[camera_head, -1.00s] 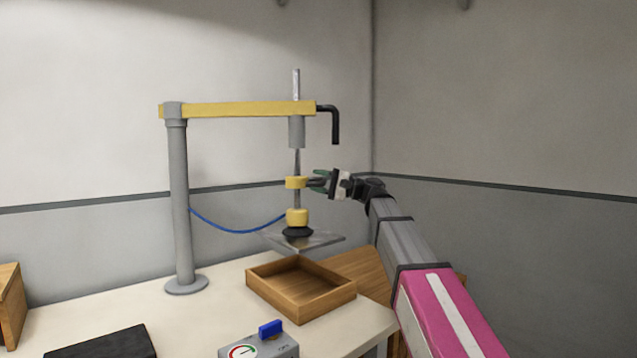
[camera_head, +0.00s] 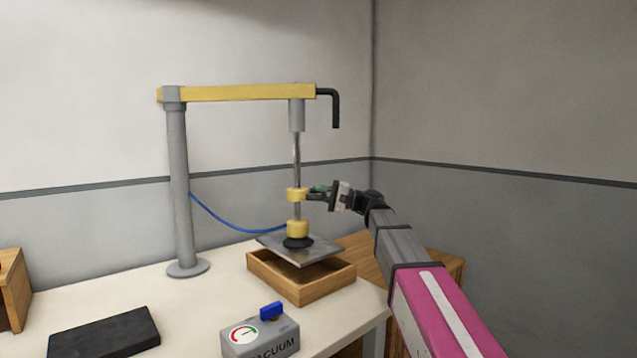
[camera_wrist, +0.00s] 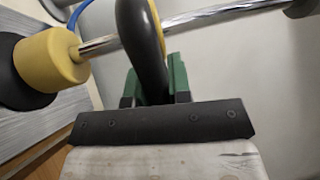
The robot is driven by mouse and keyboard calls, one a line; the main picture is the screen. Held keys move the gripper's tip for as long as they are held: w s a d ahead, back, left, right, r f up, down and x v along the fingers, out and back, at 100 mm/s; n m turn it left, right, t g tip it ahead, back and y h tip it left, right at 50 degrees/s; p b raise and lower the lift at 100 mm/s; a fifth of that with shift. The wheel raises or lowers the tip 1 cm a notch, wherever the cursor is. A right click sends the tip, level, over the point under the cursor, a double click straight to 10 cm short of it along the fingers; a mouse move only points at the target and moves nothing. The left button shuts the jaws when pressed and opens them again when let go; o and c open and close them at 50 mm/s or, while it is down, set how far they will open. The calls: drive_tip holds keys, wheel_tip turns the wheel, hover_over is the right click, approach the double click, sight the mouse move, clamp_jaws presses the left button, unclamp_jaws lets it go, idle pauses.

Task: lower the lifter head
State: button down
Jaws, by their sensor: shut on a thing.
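The lifter head, a yellow collar (camera_head: 297,229) over a black suction cup (camera_head: 298,243), hangs on a steel rod (camera_head: 297,160) under a yellow beam (camera_head: 240,93). A grey plate (camera_head: 325,249) is under the cup, low over the wooden tray (camera_head: 300,292); I cannot tell whether they touch. Higher on the rod is a yellow ring handle (camera_head: 296,195). My gripper (camera_head: 314,193) is shut on this handle from the right. In the wrist view, my green-padded fingers (camera_wrist: 155,84) close around its black grip (camera_wrist: 142,40), beside the rod and yellow collar (camera_wrist: 52,57).
A vacuum box (camera_head: 258,337) with a gauge and blue knob (camera_head: 271,311) stands at the front of the white table (camera_head: 215,296). A black slab (camera_head: 105,333) lies at the left front. A grey post (camera_head: 180,200) carries the beam. A wooden box (camera_head: 12,290) is at far left.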

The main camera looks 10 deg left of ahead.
drive_tip(key=shift+f, duration=0.2)
drive_tip(key=c, duration=1.1)
unclamp_jaws()
drive_tip(key=shift+o, duration=0.2)
drive_tip(key=shift+d, duration=0.1)
drive_tip(key=d+f, duration=0.2)
drive_tip(key=d, duration=0.8)
drive_tip(key=shift+w+d, duration=0.2)
drive_tip(key=shift+d, duration=0.05)
